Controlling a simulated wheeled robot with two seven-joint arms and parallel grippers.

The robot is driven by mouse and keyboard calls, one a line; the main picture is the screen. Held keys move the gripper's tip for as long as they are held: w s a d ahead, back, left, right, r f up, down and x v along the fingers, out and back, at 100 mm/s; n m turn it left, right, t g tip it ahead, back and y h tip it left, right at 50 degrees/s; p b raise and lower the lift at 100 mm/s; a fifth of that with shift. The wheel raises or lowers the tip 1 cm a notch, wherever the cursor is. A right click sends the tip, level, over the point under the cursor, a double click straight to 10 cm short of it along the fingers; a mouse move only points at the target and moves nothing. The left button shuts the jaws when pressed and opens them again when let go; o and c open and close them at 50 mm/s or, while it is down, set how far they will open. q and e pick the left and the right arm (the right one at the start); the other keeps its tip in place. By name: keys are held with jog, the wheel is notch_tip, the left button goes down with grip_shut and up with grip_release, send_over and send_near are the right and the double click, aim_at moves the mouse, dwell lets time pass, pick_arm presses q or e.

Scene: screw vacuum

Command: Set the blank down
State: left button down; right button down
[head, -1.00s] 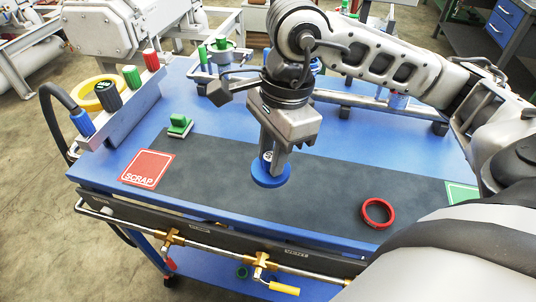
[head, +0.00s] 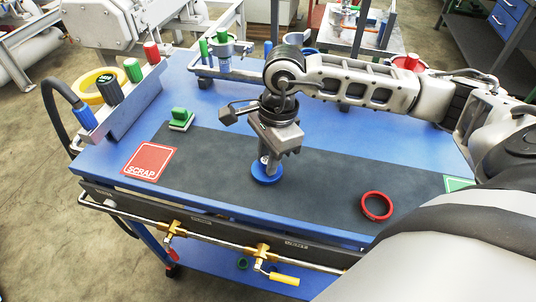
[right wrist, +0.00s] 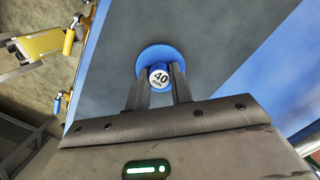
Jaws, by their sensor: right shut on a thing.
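The blank, a round blue disc (head: 267,174) with a knob, is at the middle of the dark mat (head: 330,182), level and at or just above the surface; I cannot tell if it touches. My right gripper (head: 267,158) points straight down and is shut on the knob. In the right wrist view the fingers (right wrist: 158,90) flank the knob, marked 40 mm, and the blue disc (right wrist: 170,51) shows beyond it. My left gripper is not in view.
A red SCRAP square (head: 149,162) lies left of the blank. A red ring (head: 376,206) lies to the right, near a green square (head: 458,184). A green-handled piece (head: 181,119) stands at the back left. A grey rack with coloured caps (head: 132,90) borders the left edge.

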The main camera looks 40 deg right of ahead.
jog(key=shift+f, duration=0.15)
jog(key=c, duration=1.2)
grip_release()
jog(key=shift+c, duration=0.2)
notch_tip(320, 180, up, 12)
jog(key=d, duration=0.1)
jog(key=shift+d+b, duration=0.3)
jog(key=shift+d, duration=0.1)
jog(key=shift+s, duration=0.1)
